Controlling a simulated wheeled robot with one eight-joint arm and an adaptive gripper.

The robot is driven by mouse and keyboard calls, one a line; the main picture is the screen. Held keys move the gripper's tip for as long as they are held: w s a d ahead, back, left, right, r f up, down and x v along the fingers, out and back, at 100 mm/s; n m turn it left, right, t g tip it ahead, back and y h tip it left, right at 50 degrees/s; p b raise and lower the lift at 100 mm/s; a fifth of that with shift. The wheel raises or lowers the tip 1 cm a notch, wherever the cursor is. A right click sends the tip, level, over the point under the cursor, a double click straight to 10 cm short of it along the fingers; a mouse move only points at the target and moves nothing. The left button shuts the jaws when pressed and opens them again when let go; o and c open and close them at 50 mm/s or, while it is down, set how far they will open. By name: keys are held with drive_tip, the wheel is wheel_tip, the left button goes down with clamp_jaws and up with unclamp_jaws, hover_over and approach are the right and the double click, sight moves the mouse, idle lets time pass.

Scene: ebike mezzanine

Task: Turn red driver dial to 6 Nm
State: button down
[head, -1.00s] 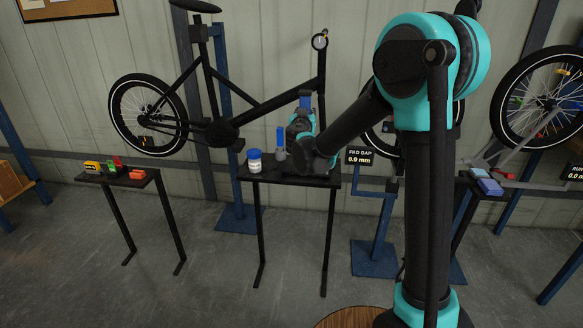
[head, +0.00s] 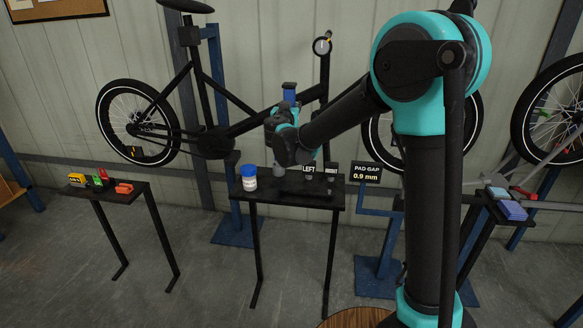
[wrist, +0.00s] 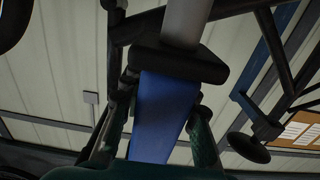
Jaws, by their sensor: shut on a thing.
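My gripper (head: 286,112) is above the middle black table (head: 237,196). It is shut on a blue handle-like piece (wrist: 160,112), with a black collar and a grey shaft beyond it in the wrist view. Blue also shows just above my gripper in the head view (head: 289,92). On the left table (head: 132,195) stand a small red item (head: 103,174) and a flat orange-red item (head: 124,187). Which one is the red driver, and any dial or its setting, is too small to tell. My gripper is well to the right of both.
A blue-lidded white jar (head: 249,183) stands at the middle table's left end. A grey object (head: 276,172) there is partly hidden by my gripper. Small signs, one reading LEFT (head: 308,169), stand nearby. A bicycle (head: 210,140) hangs behind.

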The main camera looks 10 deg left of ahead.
wheel_tip(320, 180, down, 19)
drive_tip(key=shift+r, duration=0.2)
idle(0.4)
drive_tip(key=c, duration=1.1)
unclamp_jaws()
drive_tip(key=shift+f, duration=0.1)
drive_tip(key=shift+c, duration=0.2)
